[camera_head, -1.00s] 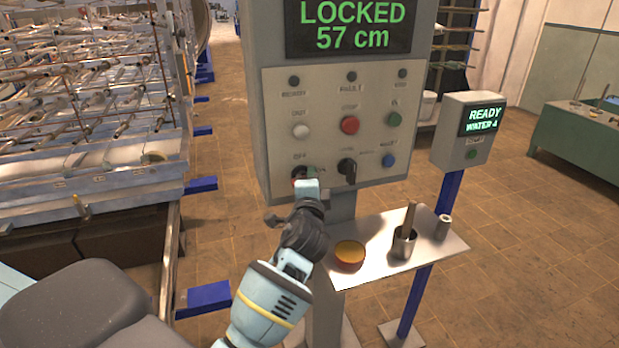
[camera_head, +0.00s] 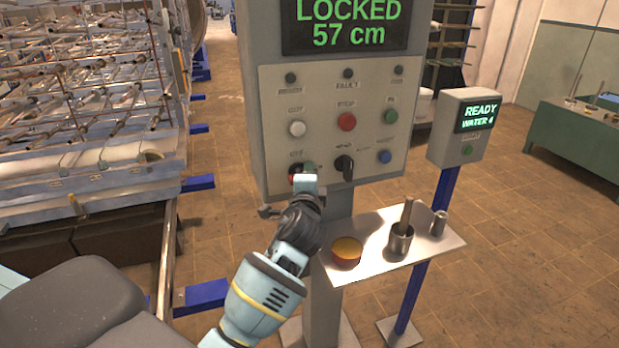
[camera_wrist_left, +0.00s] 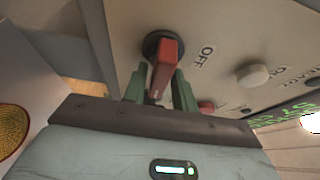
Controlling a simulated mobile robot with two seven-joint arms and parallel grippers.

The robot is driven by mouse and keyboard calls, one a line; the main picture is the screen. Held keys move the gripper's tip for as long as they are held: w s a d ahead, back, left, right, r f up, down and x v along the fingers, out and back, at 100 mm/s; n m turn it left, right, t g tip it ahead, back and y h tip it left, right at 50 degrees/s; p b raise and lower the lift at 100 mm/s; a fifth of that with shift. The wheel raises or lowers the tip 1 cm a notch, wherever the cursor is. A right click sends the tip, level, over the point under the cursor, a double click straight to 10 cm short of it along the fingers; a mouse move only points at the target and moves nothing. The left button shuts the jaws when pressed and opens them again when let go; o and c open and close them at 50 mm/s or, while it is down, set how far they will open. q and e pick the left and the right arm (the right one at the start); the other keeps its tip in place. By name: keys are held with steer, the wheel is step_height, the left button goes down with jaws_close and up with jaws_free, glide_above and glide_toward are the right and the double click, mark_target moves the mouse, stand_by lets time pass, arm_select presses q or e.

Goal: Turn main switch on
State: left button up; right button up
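The main switch, a red handle on a dark round base, is at the lower left of the control panel (camera_head: 330,120). In the left wrist view the red handle (camera_wrist_left: 165,65) stands beside the label OFF. My left gripper (camera_head: 306,172) is at this switch and partly hides it in the head view. In the left wrist view its two green fingers (camera_wrist_left: 162,88) stand apart, one on each side of the handle. A thin gap seems to show beside the handle; firm contact is not visible. My right gripper is in neither view.
A black rotary knob (camera_head: 344,167) is close to the right of the switch, with several push buttons above. The display (camera_head: 345,25) reads LOCKED 57 cm.

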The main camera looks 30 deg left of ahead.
arm_select(q)
steer(key=shift+o, duration=0.4)
steer(key=shift+w+a+f, duration=0.15)
steer(key=shift+f, duration=0.15)
steer(key=shift+s+d, duration=0.4)
steer(key=shift+s, duration=0.2)
steer(key=v, duration=0.6)
steer(key=shift+s, duration=0.25)
